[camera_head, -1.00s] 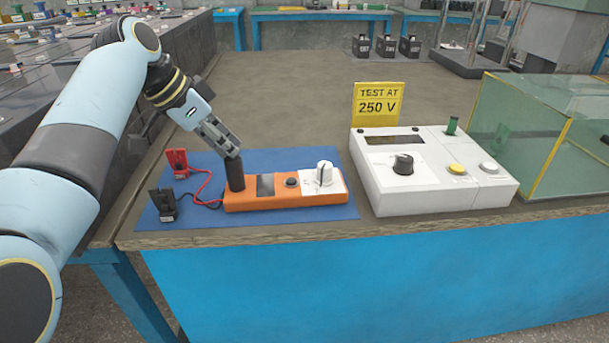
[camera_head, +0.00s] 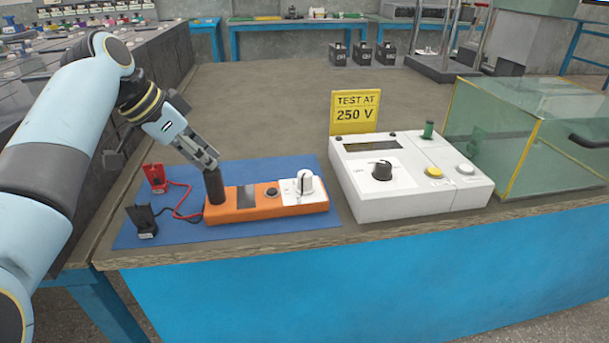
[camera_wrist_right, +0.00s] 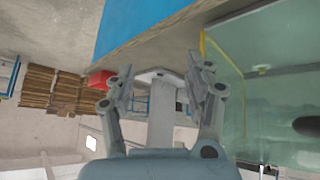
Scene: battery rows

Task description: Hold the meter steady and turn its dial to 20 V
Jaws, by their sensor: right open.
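The orange meter (camera_head: 228,209) lies on a blue mat (camera_head: 290,235) near the bench's front edge. A dark upright post (camera_head: 214,188) stands at its left end. Its white dial (camera_head: 304,183) sits on a white panel at the right end; the dial's setting is too small to read. My left gripper (camera_head: 210,163) reaches down from the upper left, its fingers closed at the top of the post. My right gripper (camera_wrist_right: 164,76) shows only in the right wrist view, open, with nothing held between its fingers.
Red (camera_head: 155,178) and black (camera_head: 142,220) lead pieces stand left of the meter. A white box (camera_head: 400,205) with a black knob and a yellow "TEST AT 250 V" sign (camera_head: 355,111) stands to the right. Beyond it is a glass case (camera_head: 530,140).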

